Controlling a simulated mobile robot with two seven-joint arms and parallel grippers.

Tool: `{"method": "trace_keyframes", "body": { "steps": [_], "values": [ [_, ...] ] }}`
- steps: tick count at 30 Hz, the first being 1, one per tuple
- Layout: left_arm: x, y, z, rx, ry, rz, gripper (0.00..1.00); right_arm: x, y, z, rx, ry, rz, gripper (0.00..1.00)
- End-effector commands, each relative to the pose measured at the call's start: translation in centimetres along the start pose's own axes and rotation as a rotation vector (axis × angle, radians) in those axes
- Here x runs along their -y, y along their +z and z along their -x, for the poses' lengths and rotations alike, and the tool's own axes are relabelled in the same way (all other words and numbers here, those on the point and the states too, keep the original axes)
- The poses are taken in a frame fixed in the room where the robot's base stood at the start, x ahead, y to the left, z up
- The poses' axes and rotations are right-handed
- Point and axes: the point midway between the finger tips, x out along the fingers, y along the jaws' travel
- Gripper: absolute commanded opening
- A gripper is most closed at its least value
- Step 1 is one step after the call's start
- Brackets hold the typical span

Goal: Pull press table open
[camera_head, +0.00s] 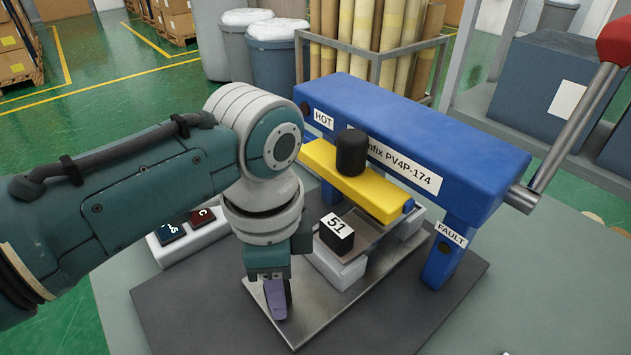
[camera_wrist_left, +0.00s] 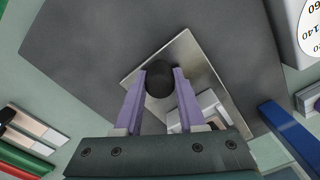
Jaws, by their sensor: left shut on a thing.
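The press table is a bare metal plate (camera_head: 325,300) that sticks out from under the blue press (camera_head: 420,135) toward me. It also shows in the left wrist view (camera_wrist_left: 190,60). My left gripper (camera_head: 277,300) is at the plate's near end, pointing down. In the left wrist view its purple fingers (camera_wrist_left: 160,88) are shut on a round black knob (camera_wrist_left: 159,78) at the plate's corner. The fingers hide this knob in the head view. A black block (camera_head: 337,233) marked 51 stands farther back by the plate. My right gripper is not in view.
A yellow bar (camera_head: 350,182) with a black cylinder hangs under the press beam. A lever (camera_head: 575,125) with a red knob rises at the right. A button box (camera_head: 186,236) stands left, partly behind my arm. The dark mat (camera_head: 190,310) in front is clear.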

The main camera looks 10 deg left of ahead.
Motion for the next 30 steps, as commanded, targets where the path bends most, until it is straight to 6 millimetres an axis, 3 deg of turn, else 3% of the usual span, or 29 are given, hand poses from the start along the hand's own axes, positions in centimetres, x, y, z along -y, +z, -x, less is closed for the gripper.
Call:
{"method": "trace_keyframes", "body": {
  "steps": [4, 8, 18, 24, 30],
  "values": [
    [-0.2, 0.3, 0.2, 0.001, 0.002, 0.001, 0.00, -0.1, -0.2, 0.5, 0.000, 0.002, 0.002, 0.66],
    [-1.1, 1.7, 0.8, 0.003, 0.005, 0.003, 0.00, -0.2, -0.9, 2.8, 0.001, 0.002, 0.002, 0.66],
    [-5.7, 8.5, 0.8, 0.007, 0.006, 0.003, 0.00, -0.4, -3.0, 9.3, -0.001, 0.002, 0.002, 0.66],
    [-7.0, 10.5, 0.2, 0.003, 0.002, 0.002, 0.00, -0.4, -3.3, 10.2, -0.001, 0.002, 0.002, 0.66],
    [-7.0, 10.5, 0.0, 0.001, 0.001, 0.001, 0.00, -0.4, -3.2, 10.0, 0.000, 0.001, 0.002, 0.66]
  ]
}}
